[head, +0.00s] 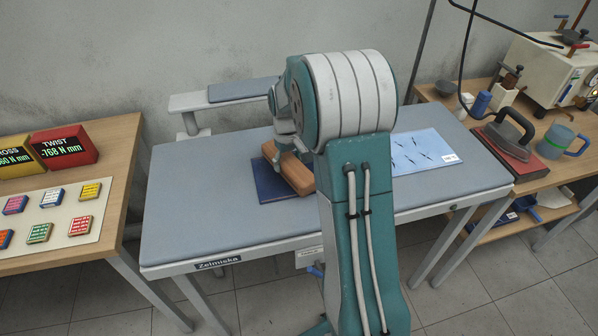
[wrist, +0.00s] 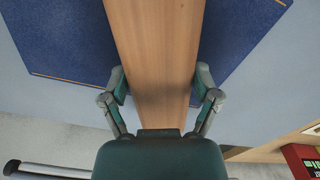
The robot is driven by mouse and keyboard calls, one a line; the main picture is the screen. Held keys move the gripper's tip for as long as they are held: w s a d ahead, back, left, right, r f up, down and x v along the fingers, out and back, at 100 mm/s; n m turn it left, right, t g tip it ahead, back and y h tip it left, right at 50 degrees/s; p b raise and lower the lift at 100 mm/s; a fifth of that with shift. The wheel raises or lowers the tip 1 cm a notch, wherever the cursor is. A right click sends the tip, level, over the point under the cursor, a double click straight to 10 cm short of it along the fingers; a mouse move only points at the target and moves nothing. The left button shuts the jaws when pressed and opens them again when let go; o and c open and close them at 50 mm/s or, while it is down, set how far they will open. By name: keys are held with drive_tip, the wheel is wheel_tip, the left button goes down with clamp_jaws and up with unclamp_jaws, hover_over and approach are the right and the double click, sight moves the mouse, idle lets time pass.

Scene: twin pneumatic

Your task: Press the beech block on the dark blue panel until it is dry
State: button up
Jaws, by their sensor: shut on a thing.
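The beech block (head: 292,172) is a plain brown wooden bar on the dark blue panel (head: 271,188), on the grey padded table. In the wrist view the block (wrist: 153,50) runs from the top edge down between my fingers, with the dark blue panel (wrist: 60,45) on both sides of it. My gripper (wrist: 160,88) is shut on the block from both sides. In the head view my gripper (head: 287,150) is partly hidden by my arm, and the right part of the panel is covered too. The block looks flat on the panel, but contact underneath is hidden.
The padded table (head: 215,225) has free room at left. A light blue sheet with dark marks (head: 420,150) lies right of my arm. An iron (head: 508,135) and a mug (head: 562,140) stand on the right bench.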

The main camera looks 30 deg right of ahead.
drive_tip(key=shift+d+f, duration=0.1)
drive_tip(key=shift+f, duration=0.25)
idle(1.4)
idle(0.4)
drive_tip(key=shift+r, duration=4.15)
